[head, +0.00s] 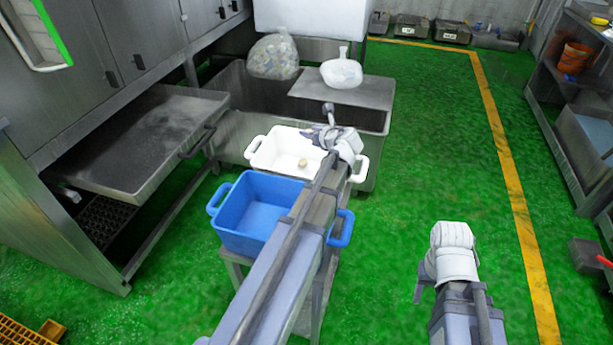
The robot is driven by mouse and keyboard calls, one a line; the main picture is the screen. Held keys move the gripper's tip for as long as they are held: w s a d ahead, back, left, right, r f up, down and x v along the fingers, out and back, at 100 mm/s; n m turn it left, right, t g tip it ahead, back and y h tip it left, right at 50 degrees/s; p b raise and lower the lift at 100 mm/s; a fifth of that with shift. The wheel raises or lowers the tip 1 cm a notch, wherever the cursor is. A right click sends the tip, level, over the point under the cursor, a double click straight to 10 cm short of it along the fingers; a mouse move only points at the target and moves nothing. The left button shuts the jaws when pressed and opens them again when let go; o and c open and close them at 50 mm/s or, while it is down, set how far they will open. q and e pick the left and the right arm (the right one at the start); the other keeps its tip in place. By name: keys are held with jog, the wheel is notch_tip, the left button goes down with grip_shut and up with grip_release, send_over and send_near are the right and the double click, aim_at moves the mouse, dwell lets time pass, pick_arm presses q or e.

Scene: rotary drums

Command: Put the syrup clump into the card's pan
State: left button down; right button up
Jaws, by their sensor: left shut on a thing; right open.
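My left gripper (318,136) is shut over the back rim of the white pan (262,157). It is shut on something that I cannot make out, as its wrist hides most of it. A small beige lump (303,163) shows inside the white pan; I cannot tell if it is a syrup clump. A blue pan (240,210) stands in front of the white one, partly behind my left arm, and its visible inside looks empty. A green-edged panel (40,28) is at the top left; no card is readable. My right gripper (422,278) is open and empty above the floor.
A steel tray (140,135) juts out at left. Shelving (575,130) is at right. Green floor (440,130) is free between.

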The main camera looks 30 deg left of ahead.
pick_arm(q)
notch_tip(320, 180, down, 6)
jog(key=b, duration=0.6)
jog(key=shift+f, duration=0.15)
jog(key=shift+w+f, duration=0.1)
notch_tip(320, 180, down, 4)
jog(key=b, duration=0.3)
jog(key=shift+r+b, duration=0.25)
jog(key=shift+b, duration=0.15)
jog(key=shift+f+b, duration=0.65)
jog(key=shift+c, duration=2.2)
grip_release()
jog(key=shift+r+p, duration=0.5)
jog(key=p+v, duration=0.5)
jog(key=v, duration=0.7)
jog(key=shift+r, duration=0.25)
